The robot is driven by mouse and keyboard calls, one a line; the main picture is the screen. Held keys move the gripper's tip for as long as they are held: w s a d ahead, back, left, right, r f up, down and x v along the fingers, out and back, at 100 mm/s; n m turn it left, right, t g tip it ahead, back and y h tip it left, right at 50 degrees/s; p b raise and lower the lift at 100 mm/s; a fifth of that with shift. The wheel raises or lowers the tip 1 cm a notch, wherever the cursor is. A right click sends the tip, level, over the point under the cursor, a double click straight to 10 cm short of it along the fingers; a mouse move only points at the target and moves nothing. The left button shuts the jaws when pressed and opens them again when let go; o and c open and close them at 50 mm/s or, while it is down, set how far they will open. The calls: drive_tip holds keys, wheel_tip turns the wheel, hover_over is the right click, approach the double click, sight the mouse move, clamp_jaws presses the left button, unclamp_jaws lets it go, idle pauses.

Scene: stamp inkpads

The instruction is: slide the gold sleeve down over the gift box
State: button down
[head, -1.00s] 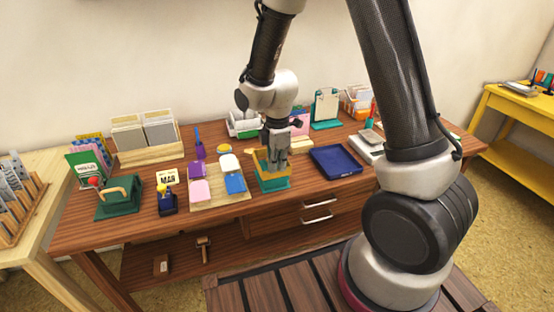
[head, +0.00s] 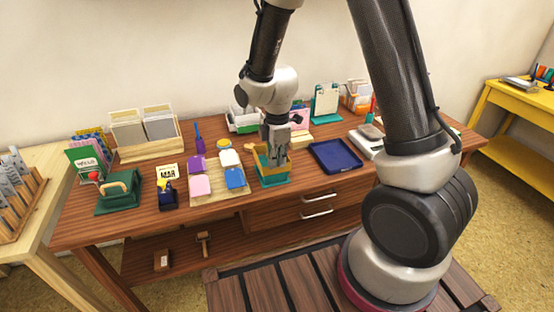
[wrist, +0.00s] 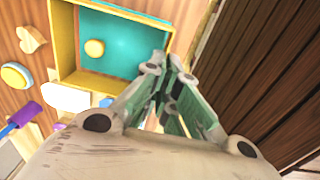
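The gold sleeve (head: 264,164) is an open rectangular frame standing around the teal gift box (head: 275,182) at the table's front. Teal shows below the sleeve's lower edge. In the wrist view I look down into the sleeve (wrist: 66,40); the teal top of the gift box (wrist: 120,45), with a round gold knob, sits inside its walls. My gripper (head: 274,160) points down at the sleeve's near side. In the wrist view my gripper (wrist: 163,62) has its fingertips close together, one on each side of the near wall, which looks pinched between them. The fingers hide the near corner.
A navy tray (head: 335,156) lies close to the right. A board with coloured inkpads (head: 201,186) lies close to the left. A wooden heart (wrist: 31,40) lies beside the sleeve. The dark blue stamp holder (head: 168,199) and green stamp press (head: 118,192) stand farther left.

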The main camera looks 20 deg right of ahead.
drive_tip(key=shift+f, duration=1.3)
idle(1.7)
drive_tip(key=c, duration=1.6)
unclamp_jaws()
drive_tip(key=shift+o, duration=0.2)
drive_tip(key=shift+r, duration=0.1)
drive_tip(key=shift+r, duration=3.45)
